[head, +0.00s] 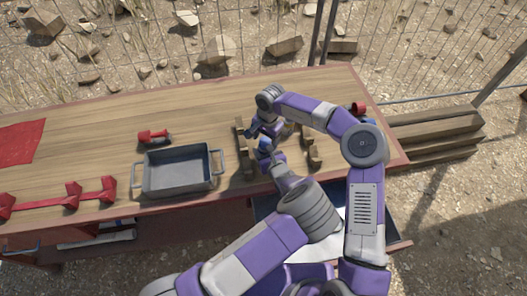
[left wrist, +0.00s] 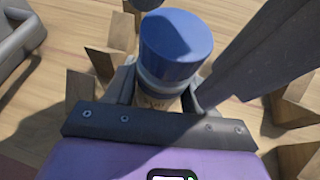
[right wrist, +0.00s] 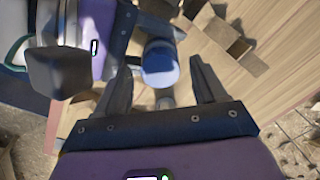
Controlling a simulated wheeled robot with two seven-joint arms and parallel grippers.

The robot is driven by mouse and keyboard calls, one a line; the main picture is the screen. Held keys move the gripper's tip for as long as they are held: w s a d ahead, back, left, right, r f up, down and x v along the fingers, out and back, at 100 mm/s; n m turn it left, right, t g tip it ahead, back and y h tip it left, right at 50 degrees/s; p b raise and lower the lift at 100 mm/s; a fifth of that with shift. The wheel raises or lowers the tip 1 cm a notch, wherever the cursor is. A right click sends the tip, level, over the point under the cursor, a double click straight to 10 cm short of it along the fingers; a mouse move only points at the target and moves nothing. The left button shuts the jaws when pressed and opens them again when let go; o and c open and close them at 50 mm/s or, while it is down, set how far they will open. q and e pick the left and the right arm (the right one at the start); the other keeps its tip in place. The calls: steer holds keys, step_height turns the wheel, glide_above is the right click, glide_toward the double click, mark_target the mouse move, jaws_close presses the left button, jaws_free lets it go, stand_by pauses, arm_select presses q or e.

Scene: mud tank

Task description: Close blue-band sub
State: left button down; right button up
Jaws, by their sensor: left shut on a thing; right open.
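The blue-band sub shows as an upright cylinder with a blue top and a grey band below it in the left wrist view (left wrist: 175,45). In the head view its blue part (head: 265,146) shows small between the two arms. My left gripper (left wrist: 163,95) is shut on its lower part; the gripper also shows in the head view (head: 272,160). My right gripper (right wrist: 163,80) is open, its fingers on either side of the blue top with visible gaps. In the head view the right gripper (head: 258,130) is just beyond the sub. The sub's lower end is hidden.
Notched wooden racks (head: 243,150) stand on both sides of the grippers. A grey metal tray (head: 178,182) with handles sits to the left, with a red-ended piece (head: 153,136) behind it. A red bar assembly (head: 73,197) lies further left. The table's back middle is clear.

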step_height(320, 180, up, 4)
steer(key=shift+s+d+f, duration=0.1)
steer(key=shift+f, duration=0.1)
steer(key=o, duration=0.5)
steer(key=shift+o, duration=0.2)
step_height(320, 180, up, 12)
steer(key=shift+s+d, duration=0.25)
steer(key=shift+d, duration=0.2)
arm_select(q)
steer(key=shift+c, duration=1.5)
jaws_free()
